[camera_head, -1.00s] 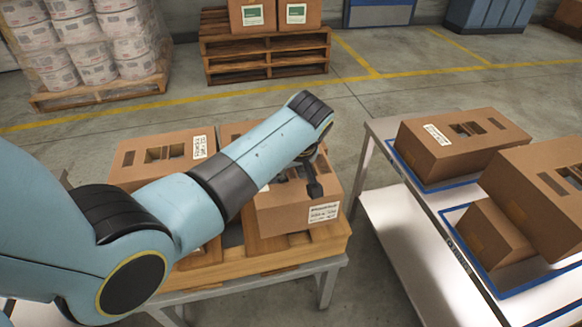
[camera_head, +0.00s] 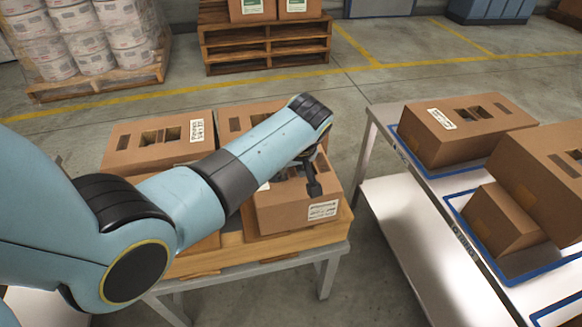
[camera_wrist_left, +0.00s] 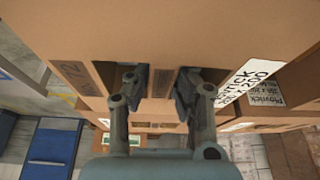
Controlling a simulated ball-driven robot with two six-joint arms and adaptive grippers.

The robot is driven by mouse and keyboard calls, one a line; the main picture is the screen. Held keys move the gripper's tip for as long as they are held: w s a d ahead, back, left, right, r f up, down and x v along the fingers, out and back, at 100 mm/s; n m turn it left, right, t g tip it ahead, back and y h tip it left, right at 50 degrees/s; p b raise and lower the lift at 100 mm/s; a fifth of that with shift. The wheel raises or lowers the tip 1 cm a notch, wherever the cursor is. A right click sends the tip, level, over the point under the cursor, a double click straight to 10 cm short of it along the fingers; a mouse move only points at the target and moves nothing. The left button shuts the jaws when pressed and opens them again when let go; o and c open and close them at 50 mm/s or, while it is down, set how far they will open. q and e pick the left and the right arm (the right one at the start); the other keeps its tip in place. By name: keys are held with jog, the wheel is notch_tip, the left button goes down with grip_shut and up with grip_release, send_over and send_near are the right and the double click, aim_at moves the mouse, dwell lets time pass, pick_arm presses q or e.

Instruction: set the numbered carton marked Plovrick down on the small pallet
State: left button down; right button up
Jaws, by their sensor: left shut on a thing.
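The Plovrick carton (camera_head: 285,212) is a brown box with a white label on its near side, at the front right of the small wooden pallet (camera_head: 282,246). My left gripper (camera_head: 311,180) is shut on the carton's top, partly hidden by my arm. In the left wrist view the fingers (camera_wrist_left: 158,88) go into slots in the carton (camera_wrist_left: 190,30), whose cut-off label ends in "vrick". The carton stands over the pallet boards, low and about level; I cannot tell whether it touches them fully. My right gripper is not in view.
Two more cartons stand at the pallet's back, one left (camera_head: 160,140) and one right (camera_head: 235,118), close to the held one. The pallet sits on a grey table (camera_head: 330,252). A right-hand table (camera_head: 385,122) carries several cartons on blue-edged places.

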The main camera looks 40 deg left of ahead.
pick_arm(q)
jog(key=shift+f, duration=0.25)
dwell(0.4)
jog(key=c, duration=1.1)
grip_release()
